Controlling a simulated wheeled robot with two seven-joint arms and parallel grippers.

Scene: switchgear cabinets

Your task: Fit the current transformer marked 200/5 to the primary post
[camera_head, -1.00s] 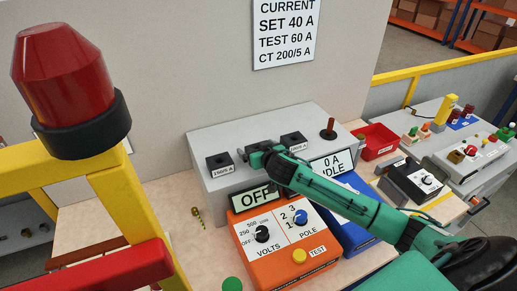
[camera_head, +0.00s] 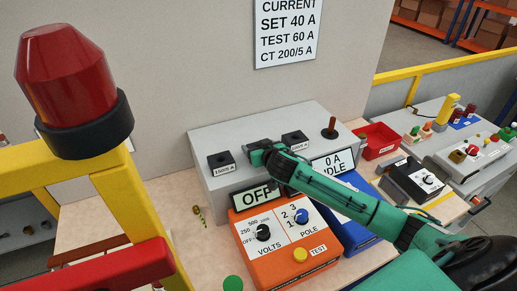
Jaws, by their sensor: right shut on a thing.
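Three dark block-shaped current transformers are in a row on the grey bench box (camera_head: 210,196). The left one (camera_head: 221,160) has a label that seems to read 150/5 A. The right one (camera_head: 295,138) has a label too small to read surely. My right gripper (camera_head: 262,149) is shut on the middle current transformer (camera_head: 256,144); gripper and arm hide its label and most of its body. I cannot tell whether it is lifted. The primary post (camera_head: 331,124) is a brown upright rod on a dark base, bare, at the box's right end. My left gripper is not in view.
An orange tester (camera_head: 270,275) reading OFF and a blue unit (camera_head: 345,235) stand in front of the box, under my right arm. A red tray (camera_head: 378,141) is at right. A wall sign (camera_head: 286,30) reads CT 200/5 A. A red beacon (camera_head: 68,75) stands left.

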